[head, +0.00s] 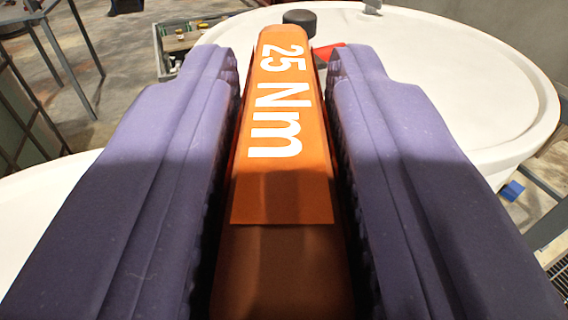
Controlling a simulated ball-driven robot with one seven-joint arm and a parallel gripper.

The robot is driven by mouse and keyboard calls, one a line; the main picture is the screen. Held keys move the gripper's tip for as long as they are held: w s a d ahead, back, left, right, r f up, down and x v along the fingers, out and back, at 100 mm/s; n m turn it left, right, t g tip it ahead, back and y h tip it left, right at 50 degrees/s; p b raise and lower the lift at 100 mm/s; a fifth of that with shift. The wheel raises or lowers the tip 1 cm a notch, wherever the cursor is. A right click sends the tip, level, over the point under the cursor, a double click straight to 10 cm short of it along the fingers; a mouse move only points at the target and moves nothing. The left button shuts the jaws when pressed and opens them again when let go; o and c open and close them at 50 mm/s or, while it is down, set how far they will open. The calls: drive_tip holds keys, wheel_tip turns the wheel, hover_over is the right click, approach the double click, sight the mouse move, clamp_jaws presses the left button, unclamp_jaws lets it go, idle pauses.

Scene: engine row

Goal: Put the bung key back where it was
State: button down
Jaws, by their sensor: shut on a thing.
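My gripper (284,70) is shut on the bung key (287,185), with one purple finger against each side of it. The key is an orange bar marked "25 Nm" in white, and it points away from me. Its near end is hidden low between the fingers. Beyond its far end show a dark round knob (299,20) and a bit of red (328,52). I cannot tell whether these touch the key. Behind them is the white round top of a drum or tank (440,75).
A second white rounded surface (45,205) lies at the left. An open tray with small items (163,54) stands at the back left, near dark metal legs (62,55). A blue piece (513,190) and grey rails (548,222) are at the right.

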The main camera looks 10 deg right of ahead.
drive_tip(key=shift+f, duration=0.1)
drive_tip(key=c, duration=0.9)
unclamp_jaws()
